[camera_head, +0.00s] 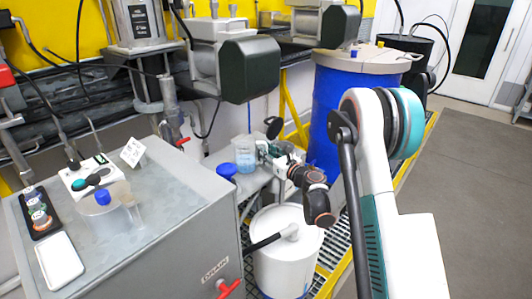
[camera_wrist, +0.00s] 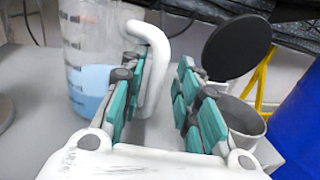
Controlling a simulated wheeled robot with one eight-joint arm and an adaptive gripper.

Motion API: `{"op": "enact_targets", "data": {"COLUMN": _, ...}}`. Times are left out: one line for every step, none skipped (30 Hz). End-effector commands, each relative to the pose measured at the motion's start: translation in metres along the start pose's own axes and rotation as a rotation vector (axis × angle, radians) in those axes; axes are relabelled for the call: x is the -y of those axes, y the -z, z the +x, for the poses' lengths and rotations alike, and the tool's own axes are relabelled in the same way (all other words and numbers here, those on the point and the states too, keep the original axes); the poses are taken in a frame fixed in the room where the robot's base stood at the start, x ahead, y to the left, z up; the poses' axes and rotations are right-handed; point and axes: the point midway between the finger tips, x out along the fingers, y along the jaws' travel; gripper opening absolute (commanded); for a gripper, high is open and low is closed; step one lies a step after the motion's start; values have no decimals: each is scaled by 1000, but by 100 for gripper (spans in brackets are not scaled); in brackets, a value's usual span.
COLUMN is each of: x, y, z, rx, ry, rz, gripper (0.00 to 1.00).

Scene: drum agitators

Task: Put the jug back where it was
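A clear graduated jug with blue liquid (camera_head: 244,155) stands upright on a grey ledge beyond the cabinet. It also shows in the wrist view (camera_wrist: 88,60), at the upper left, with its white handle (camera_wrist: 157,68) towards my gripper. My gripper (camera_head: 265,153) is just right of this jug. In the wrist view my gripper (camera_wrist: 160,95) is open, its green-padded fingers apart, with the handle between them and close to the left finger; I cannot tell whether they touch. A second clear vessel with a handle (camera_head: 107,217) stands on the cabinet top.
A black disc (camera_wrist: 237,47) and a grey cup (camera_wrist: 243,122) are right of my fingers. A blue drum (camera_head: 335,105) stands behind my arm, a white drum (camera_head: 286,258) below it. The cabinet top (camera_head: 165,190) has bare room; a white tray (camera_head: 60,262) lies on it.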

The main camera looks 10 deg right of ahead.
Motion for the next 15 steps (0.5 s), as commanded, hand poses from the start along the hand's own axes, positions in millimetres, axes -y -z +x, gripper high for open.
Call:
{"op": "enact_targets", "data": {"x": 0, "y": -2, "z": -1, "rx": 0, "ry": 0, "rz": 0, "gripper": 30}}
{"op": "enact_targets", "data": {"x": 0, "y": -2, "z": -4, "rx": 0, "ry": 0, "rz": 0, "gripper": 30}}
{"op": "enact_targets", "data": {"x": 0, "y": -2, "z": -9, "rx": 0, "ry": 1, "rz": 0, "gripper": 30}}
{"op": "enact_targets", "data": {"x": 1, "y": -2, "z": -13, "rx": 0, "ry": 1, "rz": 0, "gripper": 30}}
{"op": "enact_targets", "data": {"x": 1, "y": -3, "z": -18, "rx": 0, "ry": 2, "rz": 0, "gripper": 30}}
{"op": "enact_targets", "data": {"x": 1, "y": -3, "z": -25, "rx": 0, "ry": 3, "rz": 0, "gripper": 30}}
{"op": "enact_targets", "data": {"x": 1, "y": -4, "z": -31, "rx": 0, "ry": 3, "rz": 0, "gripper": 30}}
{"op": "enact_targets", "data": {"x": 1, "y": -4, "z": -38, "rx": 0, "ry": 2, "rz": 0, "gripper": 30}}
{"op": "enact_targets", "data": {"x": 1, "y": -4, "z": -46, "rx": 0, "ry": 2, "rz": 0, "gripper": 30}}
{"op": "enact_targets", "data": {"x": 2, "y": -4, "z": -53, "rx": 0, "ry": 3, "rz": 0, "gripper": 30}}
{"op": "enact_targets", "data": {"x": 1, "y": -4, "z": -59, "rx": 0, "ry": 3, "rz": 0, "gripper": 30}}
{"op": "enact_targets", "data": {"x": 1, "y": -4, "z": -67, "rx": 0, "ry": 2, "rz": 0, "gripper": 30}}
{"op": "enact_targets", "data": {"x": 1, "y": -3, "z": -73, "rx": 0, "ry": 2, "rz": 0, "gripper": 30}}
{"op": "enact_targets", "data": {"x": 1, "y": -3, "z": -79, "rx": 0, "ry": 3, "rz": 0, "gripper": 30}}
{"op": "enact_targets", "data": {"x": 1, "y": -3, "z": -86, "rx": 0, "ry": 3, "rz": 0, "gripper": 30}}
